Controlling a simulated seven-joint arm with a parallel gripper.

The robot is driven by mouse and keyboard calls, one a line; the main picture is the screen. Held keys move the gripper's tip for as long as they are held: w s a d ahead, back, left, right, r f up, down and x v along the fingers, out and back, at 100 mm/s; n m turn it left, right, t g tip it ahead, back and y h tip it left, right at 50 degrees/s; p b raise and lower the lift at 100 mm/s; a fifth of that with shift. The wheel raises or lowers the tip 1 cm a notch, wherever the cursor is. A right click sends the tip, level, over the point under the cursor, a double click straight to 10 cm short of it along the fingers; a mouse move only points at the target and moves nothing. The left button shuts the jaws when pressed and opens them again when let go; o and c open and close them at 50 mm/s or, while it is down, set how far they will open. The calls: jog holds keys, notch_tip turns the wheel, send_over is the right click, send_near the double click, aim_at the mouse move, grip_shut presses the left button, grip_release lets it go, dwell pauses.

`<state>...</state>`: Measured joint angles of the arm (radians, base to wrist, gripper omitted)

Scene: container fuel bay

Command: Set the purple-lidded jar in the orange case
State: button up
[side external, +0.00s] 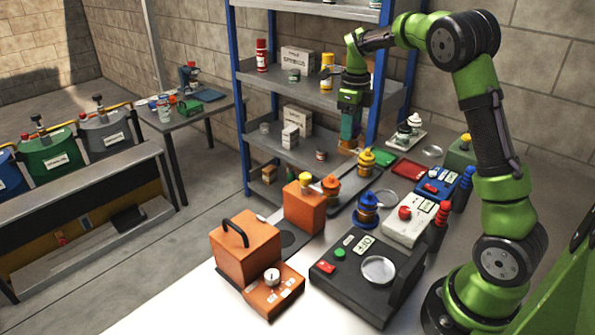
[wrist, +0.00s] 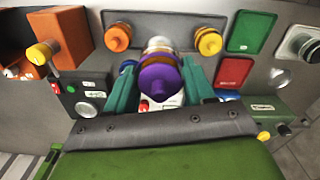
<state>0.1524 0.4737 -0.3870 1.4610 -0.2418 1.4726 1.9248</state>
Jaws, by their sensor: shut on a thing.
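The purple-lidded jar (wrist: 160,78) is between the teal fingers of my gripper (wrist: 162,90) in the wrist view, with its purple lid facing the camera. My gripper (side external: 349,125) is shut on it and hangs in front of the shelf rack in the side view, above the back of the table. I cannot make out the jar clearly there. The orange case (side external: 245,250), with a black handle on top, stands at the table's front left, well away from my gripper. An orange body with a dark inside (wrist: 12,45) shows at the wrist view's left edge.
An orange box with a yellow knob (side external: 304,208), an orange-lidded jar (side external: 331,188), a yellow-lidded jar (side external: 366,161) and a blue-topped jar (side external: 367,206) stand between my gripper and the case. A dark control box (side external: 335,275) is at the front. The shelf rack (side external: 245,90) rises behind.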

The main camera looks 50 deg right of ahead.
notch_tip(320, 180, up, 8)
jog(key=shift+f, duration=0.15)
jog(key=a+n, duration=0.6)
jog(key=a, duration=2.1)
jog(key=shift+s+d+f, duration=0.1)
jog(key=shift+d+f, duration=0.05)
jog(key=shift+f, duration=3.1)
jog(key=shift+s+d+f, duration=0.1)
jog(key=shift+f, duration=3.15)
jog(key=shift+d+f, duration=0.15)
jog(key=shift+f, duration=3.1)
jog(key=shift+f, duration=0.7)
jog(key=o, duration=1.2)
jog(key=shift+o, duration=0.5)
